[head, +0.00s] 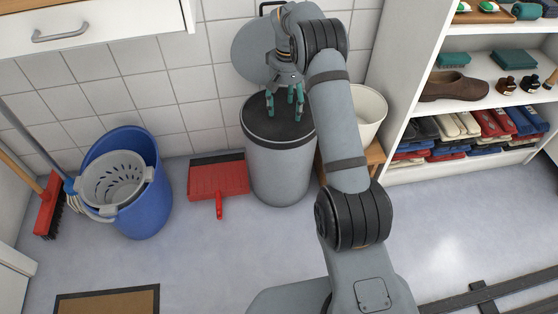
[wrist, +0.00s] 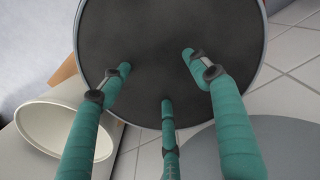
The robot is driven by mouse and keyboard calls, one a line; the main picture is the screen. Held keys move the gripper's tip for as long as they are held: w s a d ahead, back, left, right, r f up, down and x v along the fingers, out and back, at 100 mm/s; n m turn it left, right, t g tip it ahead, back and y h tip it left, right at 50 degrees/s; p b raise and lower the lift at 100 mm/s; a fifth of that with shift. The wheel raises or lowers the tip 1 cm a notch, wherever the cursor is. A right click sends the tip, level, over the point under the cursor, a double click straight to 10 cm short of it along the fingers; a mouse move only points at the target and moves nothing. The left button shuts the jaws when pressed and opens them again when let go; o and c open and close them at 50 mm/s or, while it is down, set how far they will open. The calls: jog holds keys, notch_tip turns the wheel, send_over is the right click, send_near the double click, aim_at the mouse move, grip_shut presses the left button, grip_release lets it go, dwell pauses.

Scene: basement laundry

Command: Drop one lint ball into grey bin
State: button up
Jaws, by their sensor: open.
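The grey bin (head: 277,172) stands against the tiled wall, with its round grey lid (head: 250,52) raised behind it. Its top shows as a dark round area; nothing can be made out inside. In the wrist view the bin's rim (wrist: 77,42) surrounds that dark area, and the lid (wrist: 290,148) is at lower right. My gripper (head: 284,103) has teal fingers and is over the bin top. In the wrist view my gripper (wrist: 160,76) has its fingers spread apart, with nothing between them. I see no lint ball in either view.
A cream bucket (head: 369,112) stands on a wooden stool (head: 375,153) right of the bin. A red dustpan (head: 217,178) and blue bucket (head: 150,205) are to the left. White shelves (head: 470,100) with shoes and folded cloths are at right. Open floor lies in front.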

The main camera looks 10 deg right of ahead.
jog(key=shift+r, duration=1.65)
jog(key=shift+f, duration=0.15)
notch_tip(320, 180, down, 12)
notch_tip(320, 180, up, 5)
jog(key=p, duration=0.4)
jog(key=shift+p, duration=0.3)
